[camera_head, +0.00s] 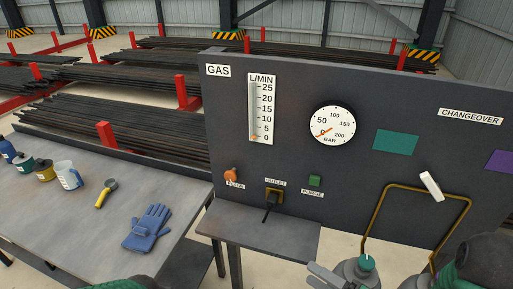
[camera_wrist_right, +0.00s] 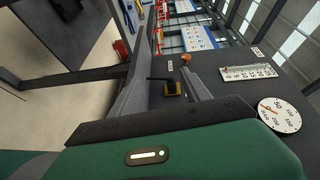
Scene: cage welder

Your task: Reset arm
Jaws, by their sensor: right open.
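My right gripper (camera_head: 318,275) shows at the bottom of the head view, in front of the gas panel (camera_head: 290,215) and just below and right of its small shelf (camera_head: 265,238). In the right wrist view the two grey fingers of the right gripper (camera_wrist_right: 162,82) stand apart with nothing between them. The outlet (camera_wrist_right: 172,88) shows beyond the gap.
A workbench (camera_head: 80,205) at left holds blue gloves (camera_head: 148,228), a yellow-and-black tool (camera_head: 106,193), a jug (camera_head: 68,176) and several cans. The panel has an orange flow knob (camera_head: 231,175), a dial gauge (camera_head: 332,126) and a white changeover lever (camera_head: 431,186).

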